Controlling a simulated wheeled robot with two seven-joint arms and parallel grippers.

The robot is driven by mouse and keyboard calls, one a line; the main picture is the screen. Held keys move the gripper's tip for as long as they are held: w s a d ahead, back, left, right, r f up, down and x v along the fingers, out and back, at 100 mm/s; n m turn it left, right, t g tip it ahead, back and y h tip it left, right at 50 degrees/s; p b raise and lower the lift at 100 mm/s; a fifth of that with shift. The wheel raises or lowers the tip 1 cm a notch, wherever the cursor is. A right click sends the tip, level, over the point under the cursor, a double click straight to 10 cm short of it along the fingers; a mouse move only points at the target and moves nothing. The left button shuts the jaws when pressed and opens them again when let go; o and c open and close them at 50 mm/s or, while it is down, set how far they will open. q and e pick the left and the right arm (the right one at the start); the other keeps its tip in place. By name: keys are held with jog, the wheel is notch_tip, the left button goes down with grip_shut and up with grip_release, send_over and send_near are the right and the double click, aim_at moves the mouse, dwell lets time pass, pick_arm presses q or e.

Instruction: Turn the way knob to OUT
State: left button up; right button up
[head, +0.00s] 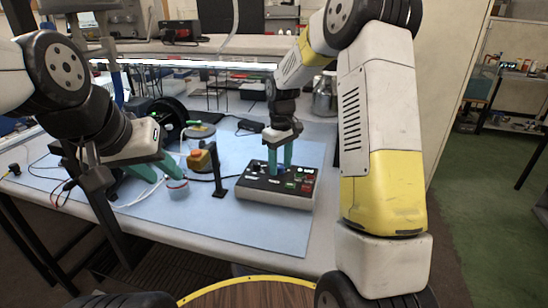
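A dark control box (262,196) with a light lower edge sits on the blue mat. Its top carries small knobs, green labels and a red part; which one is the way knob, and its setting, are too small to tell. My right gripper (280,169) points straight down over the box, its two green fingers apart with their tips close to the panel. My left gripper (163,179) is over the mat to the left, green fingers apart. A small pale cylinder (178,190) with a reddish band is at its right fingertip; contact is unclear.
A black reel (168,112) and cables lie behind my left gripper. A metal canister (323,98) stands at the back right. The blue mat (270,230) is clear in front of the box.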

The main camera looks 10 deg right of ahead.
aim_at(280, 167)
notch_tip(280, 167, up, 8)
jog(key=shift+f, duration=0.25)
jog(key=shift+r, duration=0.1)
dwell(0.4)
jog(key=shift+s+r, duration=0.15)
jog(key=shift+r, duration=0.1)
jog(key=s+d+r+m+t+y, duration=0.1)
jog(key=s+d+r+m+t, duration=0.15)
jog(key=s+r, duration=0.95)
jog(key=s+f+m+t+y, duration=0.1)
jog(key=s+f+m+t, duration=0.1)
jog(key=s, duration=1.2)
jog(key=shift+s+f+m+t, duration=0.2)
jog(key=shift+s+m+t, duration=0.2)
jog(key=shift+m+t, duration=0.6)
